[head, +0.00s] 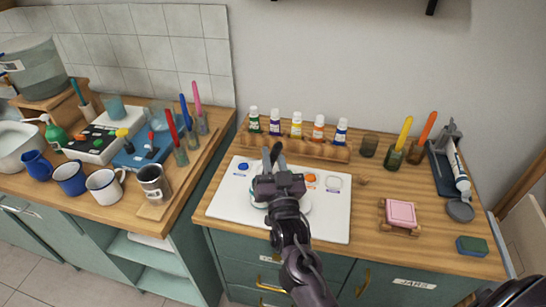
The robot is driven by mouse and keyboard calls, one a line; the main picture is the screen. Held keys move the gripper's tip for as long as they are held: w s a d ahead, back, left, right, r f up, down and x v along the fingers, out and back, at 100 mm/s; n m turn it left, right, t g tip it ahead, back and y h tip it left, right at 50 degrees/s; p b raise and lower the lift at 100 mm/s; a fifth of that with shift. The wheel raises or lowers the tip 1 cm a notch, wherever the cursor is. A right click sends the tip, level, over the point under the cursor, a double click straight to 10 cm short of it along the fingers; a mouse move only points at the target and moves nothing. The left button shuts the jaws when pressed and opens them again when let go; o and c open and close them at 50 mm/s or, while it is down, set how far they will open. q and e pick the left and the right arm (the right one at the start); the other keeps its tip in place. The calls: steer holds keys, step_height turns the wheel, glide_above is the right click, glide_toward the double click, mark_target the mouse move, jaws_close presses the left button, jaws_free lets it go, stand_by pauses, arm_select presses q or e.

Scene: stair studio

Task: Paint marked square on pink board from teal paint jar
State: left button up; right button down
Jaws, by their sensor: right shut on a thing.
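The pink board (401,213) lies on a small wooden stand at the right of the counter; the marked square on it is too small to make out. My right gripper (276,158) is over the white mat (225,204), well left of the pink board. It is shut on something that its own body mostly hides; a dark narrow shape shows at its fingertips. A pale round thing with a teal edge shows partly beneath the gripper; I cannot tell if it is the teal paint jar. My left gripper is not in view.
Several paint bottles (297,124) stand in a wooden rack behind the mat. Jars with a yellow brush (404,132) and an orange brush (427,127) stand at the right. A green sponge (472,246) lies near the front right. Mugs (103,185) crowd the left counter.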

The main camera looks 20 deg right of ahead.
steer(key=shift+f, duration=0.15)
steer(key=shift+f+b, duration=0.4)
steer(key=shift+f, duration=0.1)
stand_by(1.0)
step_height(320, 180, up, 7)
steer(key=p, duration=0.6)
steer(key=shift+r, duration=0.1)
steer(key=shift+s, duration=0.1)
stand_by(0.6)
